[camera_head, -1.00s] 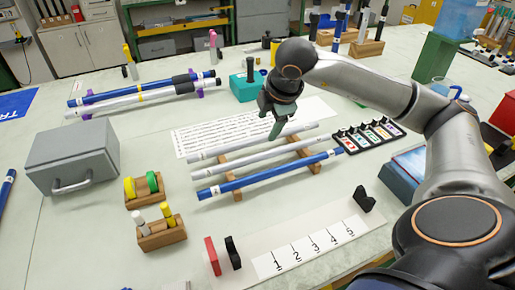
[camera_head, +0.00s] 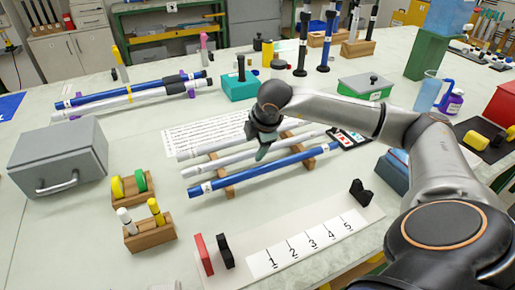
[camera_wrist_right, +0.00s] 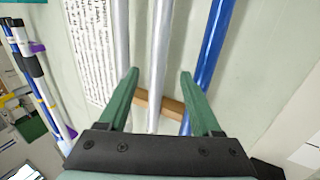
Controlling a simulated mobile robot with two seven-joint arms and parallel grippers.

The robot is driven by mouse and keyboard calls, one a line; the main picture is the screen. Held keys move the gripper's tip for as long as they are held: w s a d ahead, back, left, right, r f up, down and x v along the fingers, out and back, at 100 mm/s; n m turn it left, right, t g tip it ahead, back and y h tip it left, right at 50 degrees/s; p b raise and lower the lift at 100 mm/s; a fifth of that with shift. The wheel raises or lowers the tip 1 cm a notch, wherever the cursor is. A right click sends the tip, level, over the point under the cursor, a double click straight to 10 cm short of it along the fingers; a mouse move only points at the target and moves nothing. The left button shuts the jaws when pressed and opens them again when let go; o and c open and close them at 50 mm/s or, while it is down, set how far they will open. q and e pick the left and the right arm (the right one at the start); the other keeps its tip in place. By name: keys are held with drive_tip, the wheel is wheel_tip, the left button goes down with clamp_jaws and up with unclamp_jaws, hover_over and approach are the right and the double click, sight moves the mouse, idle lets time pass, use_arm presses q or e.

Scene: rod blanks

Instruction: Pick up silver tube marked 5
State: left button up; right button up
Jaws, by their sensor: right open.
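Two silver tubes and one blue tube (camera_head: 250,173) lie side by side on a wooden rack (camera_head: 226,190). The silver tube in the middle (camera_head: 207,168) is next to the blue one; the other silver tube (camera_head: 200,152) is at the back. Marks on their end bands are too small to read. My right gripper (camera_head: 261,153) is over the middle silver tube. In the right wrist view, its green fingers (camera_wrist_right: 160,80) are open, one on each side of the middle silver tube (camera_wrist_right: 156,60), which runs between them without visible grip. My left gripper is not in view.
A white sheet of text (camera_head: 200,135) lies behind the rack. A grey box (camera_head: 60,155) and small wooden holders (camera_head: 150,238) stand left. A numbered measuring board (camera_head: 340,215) lies in front. Another blue and silver tube pair (camera_head: 130,95) rests at the back left.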

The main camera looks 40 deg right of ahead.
sight(252, 152)
drive_tip(key=x, duration=0.4)
drive_tip(key=shift+w+d+f, duration=0.15)
drive_tip(key=shift+d, duration=0.05)
drive_tip(key=shift+c, duration=0.3)
clamp_jaws()
